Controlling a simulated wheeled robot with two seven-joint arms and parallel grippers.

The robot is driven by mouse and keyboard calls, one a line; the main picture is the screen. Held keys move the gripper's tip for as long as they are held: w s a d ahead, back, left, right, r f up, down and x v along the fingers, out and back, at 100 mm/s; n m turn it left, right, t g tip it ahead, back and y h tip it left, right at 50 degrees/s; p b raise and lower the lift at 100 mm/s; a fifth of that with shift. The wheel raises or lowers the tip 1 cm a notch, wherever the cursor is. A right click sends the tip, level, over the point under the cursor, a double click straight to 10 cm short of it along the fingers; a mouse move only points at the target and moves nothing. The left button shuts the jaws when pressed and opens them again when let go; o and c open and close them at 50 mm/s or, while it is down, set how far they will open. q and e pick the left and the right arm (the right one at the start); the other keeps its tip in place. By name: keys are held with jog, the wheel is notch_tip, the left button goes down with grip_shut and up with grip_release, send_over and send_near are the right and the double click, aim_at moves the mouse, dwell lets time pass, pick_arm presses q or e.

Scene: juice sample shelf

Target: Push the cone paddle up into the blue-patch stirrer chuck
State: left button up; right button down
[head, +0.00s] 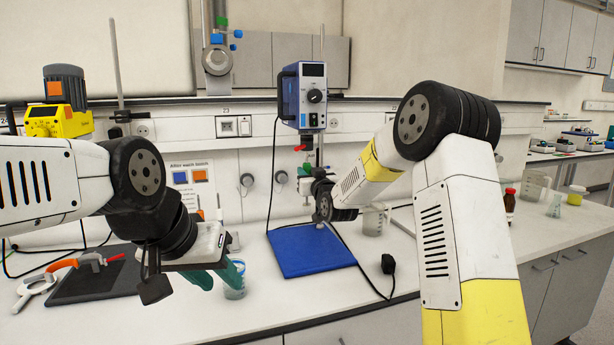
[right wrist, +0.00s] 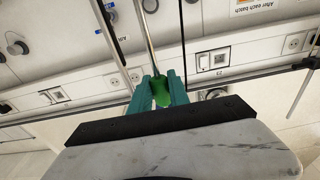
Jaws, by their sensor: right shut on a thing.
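The blue-patch stirrer (head: 313,95) is a blue and grey box high on a stand at the centre of the head view. A red-tipped part (head: 301,148), seemingly at its chuck, sits below it. My right gripper (head: 304,172) is just below that part. In the right wrist view, its teal fingers are shut on the green cone paddle (right wrist: 161,92), whose metal shaft (right wrist: 144,35) runs away from the fingers. Whether the shaft touches the chuck cannot be told. My left gripper (head: 217,277) is open and empty above the bench, at the left.
A blue mat (head: 305,263) lies below the stirrer, with a black cable along its right side. A small tub (head: 234,291) is close by my left gripper. A dark mat (head: 95,281) with tools lies left. A glass beaker (head: 374,221) stands behind my right arm.

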aim_at(308, 169)
jog(key=shift+r, duration=0.8)
dwell(0.4)
jog(key=c, duration=1.1)
grip_release()
jog(key=shift+c, duration=0.2)
jog(key=v, duration=0.6)
jog(key=shift+s+d+f, duration=0.1)
jog(key=shift+s, duration=0.2)
jog(key=s+d+m+g+h, duration=0.1)
jog(key=s+d+g+h, duration=0.4)
jog(key=s, duration=1)
jog(key=s+d+f+g, duration=0.1)
jog(key=s+d+g, duration=0.1)
jog(key=s, duration=0.6)
jog(key=s+d+f+m+g+y, duration=0.1)
jog(key=s+d+f+g, duration=0.1)
jog(key=s, duration=0.7)
jog(key=s+d+f+m+g, duration=0.1)
jog(key=s+d+f+g, duration=0.1)
jog(key=s, duration=0.7)
jog(key=shift+d+f+g, duration=0.2)
jog(key=shift+d+g, duration=0.2)
jog(key=shift+d, duration=0.15)
